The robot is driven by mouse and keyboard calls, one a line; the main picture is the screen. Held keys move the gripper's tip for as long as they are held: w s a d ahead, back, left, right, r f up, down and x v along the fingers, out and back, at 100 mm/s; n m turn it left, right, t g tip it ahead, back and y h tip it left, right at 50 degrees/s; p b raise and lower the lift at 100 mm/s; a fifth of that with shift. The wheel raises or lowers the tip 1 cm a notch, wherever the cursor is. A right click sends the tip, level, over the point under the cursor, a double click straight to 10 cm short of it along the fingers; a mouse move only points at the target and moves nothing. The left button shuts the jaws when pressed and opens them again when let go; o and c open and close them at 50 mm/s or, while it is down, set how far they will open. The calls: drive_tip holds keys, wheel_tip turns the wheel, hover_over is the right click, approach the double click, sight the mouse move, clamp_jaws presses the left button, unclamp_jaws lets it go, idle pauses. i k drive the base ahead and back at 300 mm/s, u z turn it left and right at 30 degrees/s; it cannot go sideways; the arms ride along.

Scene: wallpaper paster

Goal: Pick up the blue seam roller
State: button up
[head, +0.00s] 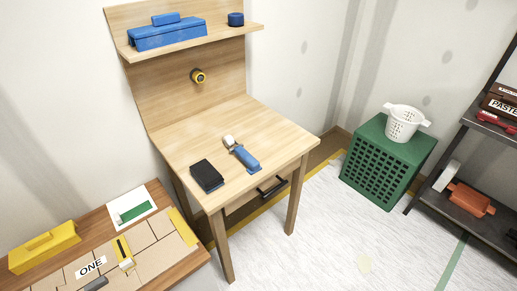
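The blue seam roller (245,158) lies on the light wooden workbench (271,124). Its blue handle points toward the front right and its pale roller head toward the back left. It lies near the middle of the bench top, apart from the black block beside it. My gripper is not in view.
A black block (207,176) lies left of the roller. A shelf above holds a blue toolbox (168,36) and a blue tape roll (236,19). A low table (155,192) stands front left. Floor right of the bench looks clear.

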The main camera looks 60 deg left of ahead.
sight(254, 166)
drive_tip(key=u, duration=0.5)
drive_tip(key=i, duration=0.85)
drive_tip(key=u, duration=1.15)
drive_tip(key=i, duration=0.5)
drive_tip(key=u, duration=0.4)
